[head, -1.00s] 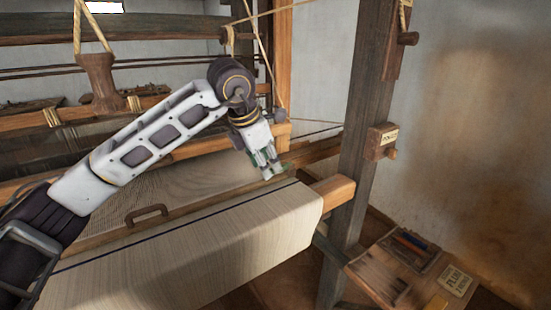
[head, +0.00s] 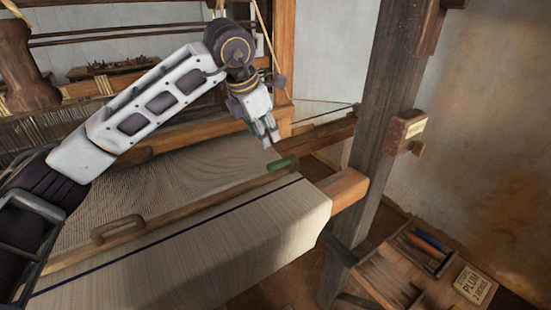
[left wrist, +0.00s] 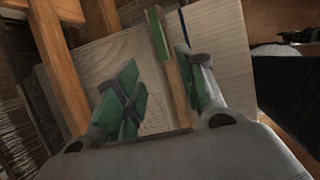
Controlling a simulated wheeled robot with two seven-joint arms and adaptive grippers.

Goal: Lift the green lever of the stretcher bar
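The stretcher bar (head: 180,207) is a long wooden bar lying across the woven cloth (head: 215,235), with a wooden handle loop on it. Its green lever (head: 283,162) is near the bar's right end and looks to lie flat along it. In the left wrist view the lever (left wrist: 157,35) shows beyond the fingers, with the bar (left wrist: 176,85) running between them. My left gripper (head: 269,137) is open and empty, just above and left of the lever in the head view, apart from it. Its green-padded fingers (left wrist: 156,68) are spread. My right gripper is not in view.
A wooden tray (head: 385,275) with tools and a plum label is low at right. Loom frame beams and cords fill the back left.

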